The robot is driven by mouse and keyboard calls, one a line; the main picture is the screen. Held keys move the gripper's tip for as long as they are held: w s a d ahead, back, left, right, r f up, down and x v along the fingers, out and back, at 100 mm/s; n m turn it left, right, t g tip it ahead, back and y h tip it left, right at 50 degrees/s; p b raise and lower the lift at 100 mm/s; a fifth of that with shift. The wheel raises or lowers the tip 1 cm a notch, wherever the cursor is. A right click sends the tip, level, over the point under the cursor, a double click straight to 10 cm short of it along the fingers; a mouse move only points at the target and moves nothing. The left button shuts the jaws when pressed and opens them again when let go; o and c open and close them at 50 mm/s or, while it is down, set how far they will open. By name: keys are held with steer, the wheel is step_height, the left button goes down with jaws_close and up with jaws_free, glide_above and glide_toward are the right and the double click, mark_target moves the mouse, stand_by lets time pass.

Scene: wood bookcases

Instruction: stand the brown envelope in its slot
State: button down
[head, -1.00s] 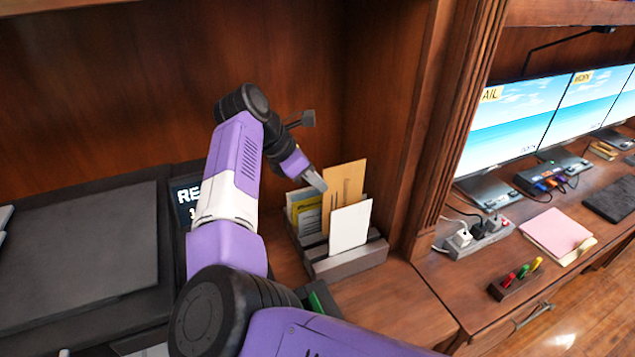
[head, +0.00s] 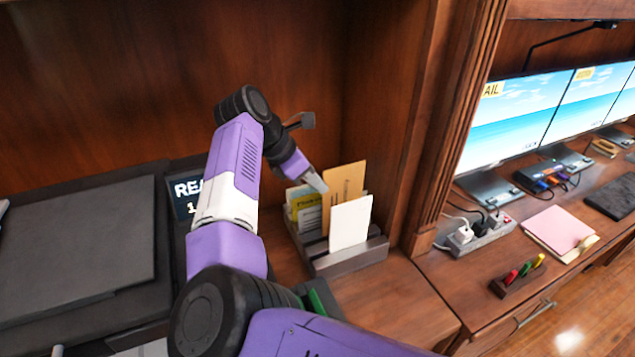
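The brown envelope (head: 345,184) stands upright in the grey slotted holder (head: 350,260) on the wood desk, behind a white envelope (head: 350,224). Yellow and white papers (head: 306,207) stand in the slots behind it, to the left. My gripper (head: 316,181) is at the brown envelope's upper left edge, pointing down and to the right. The fingers look close together, but whether they grip the envelope cannot be made out. The envelope's lower part is hidden by the white one.
A wood pillar (head: 425,130) rises right of the holder. A dark flat panel (head: 75,250) and a small sign (head: 186,198) are at left. A power strip (head: 477,236) and a pink pad (head: 558,232) lie to the right. Bare desk (head: 405,305) is in front of the holder.

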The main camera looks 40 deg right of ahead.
step_height(320, 180, down, 6)
steer(key=b, duration=0.4)
steer(key=shift+b, duration=0.4)
stand_by(1.6)
step_height(320, 180, up, 7)
steer(key=p, duration=0.2)
steer(key=shift+p, duration=0.35)
stand_by(1.3)
steer(key=shift+f+b, duration=0.1)
steer(key=shift+b, duration=0.65)
stand_by(1.6)
